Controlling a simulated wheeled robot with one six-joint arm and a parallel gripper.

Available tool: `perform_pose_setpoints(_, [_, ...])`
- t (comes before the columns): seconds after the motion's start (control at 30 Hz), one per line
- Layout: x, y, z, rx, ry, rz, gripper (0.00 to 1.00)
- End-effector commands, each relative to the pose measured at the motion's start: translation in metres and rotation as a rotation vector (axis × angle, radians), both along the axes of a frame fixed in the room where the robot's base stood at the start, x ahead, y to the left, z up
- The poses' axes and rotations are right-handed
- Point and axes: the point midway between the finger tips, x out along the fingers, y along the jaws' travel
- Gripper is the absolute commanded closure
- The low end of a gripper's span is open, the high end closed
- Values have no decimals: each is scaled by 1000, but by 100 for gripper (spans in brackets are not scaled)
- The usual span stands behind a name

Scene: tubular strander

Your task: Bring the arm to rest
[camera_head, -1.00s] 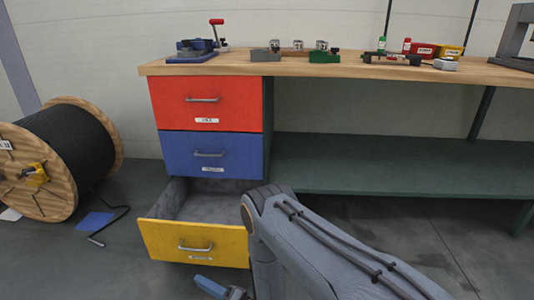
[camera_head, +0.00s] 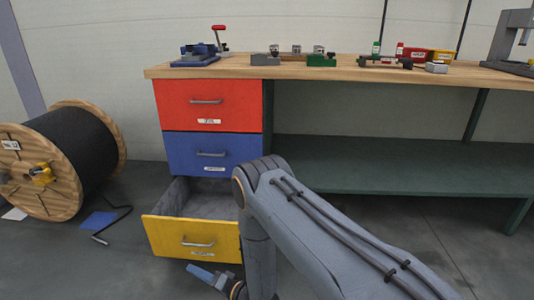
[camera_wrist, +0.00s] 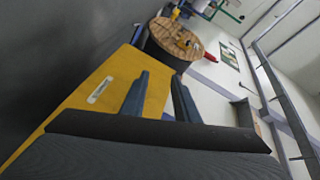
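My arm reaches from the lower right of the head view, its elbow raised in front of the open yellow drawer (camera_head: 170,236). My gripper (camera_head: 205,274) is low, just in front of that drawer's face, partly cut off by the bottom edge. In the wrist view my gripper (camera_wrist: 160,88) shows two blue fingers standing apart with nothing seen between them. The yellow drawer front (camera_wrist: 95,92) lies behind and left of the fingers. I cannot tell the exact gap between gripper and drawer.
Above are a shut red drawer (camera_head: 230,108) and a shut blue drawer (camera_head: 225,147). The wooden bench top (camera_head: 350,68) carries fixtures and small boxes. A cable reel (camera_head: 62,207) stands at left, with a blue sheet (camera_head: 98,221) and a bent rod on the floor. A green shelf (camera_head: 400,165) lies right.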

Motion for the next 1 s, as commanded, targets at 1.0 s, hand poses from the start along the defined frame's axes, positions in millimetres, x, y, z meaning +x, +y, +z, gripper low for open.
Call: perform_pose_setpoints(1.0, [-21, -70, 222, -1067, -64, 90, 72])
